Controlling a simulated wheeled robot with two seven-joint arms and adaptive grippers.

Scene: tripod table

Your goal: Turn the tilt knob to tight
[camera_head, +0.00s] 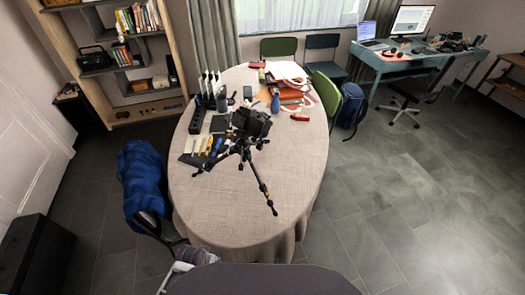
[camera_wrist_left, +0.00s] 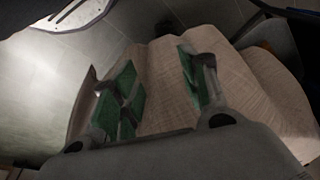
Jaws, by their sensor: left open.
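A small black tripod (camera_head: 246,160) stands on the oval table (camera_head: 235,215) with its legs spread, one reaching toward the table's near edge. A dark camera (camera_head: 252,122) sits on top of it. The tilt knob is too small and dark to make out against the tripod head. My left gripper (camera_wrist_left: 157,78) shows in the left wrist view with its two green-padded fingers wide apart and nothing between them. Beyond the fingers is the beige tablecloth (camera_wrist_left: 250,95); the tripod does not show there. My right gripper is not in view.
Tools lie on a dark mat (camera_head: 193,160) left of the tripod. Books and papers (camera_head: 290,85) crowd the far right of the table. The table's near part is clear.

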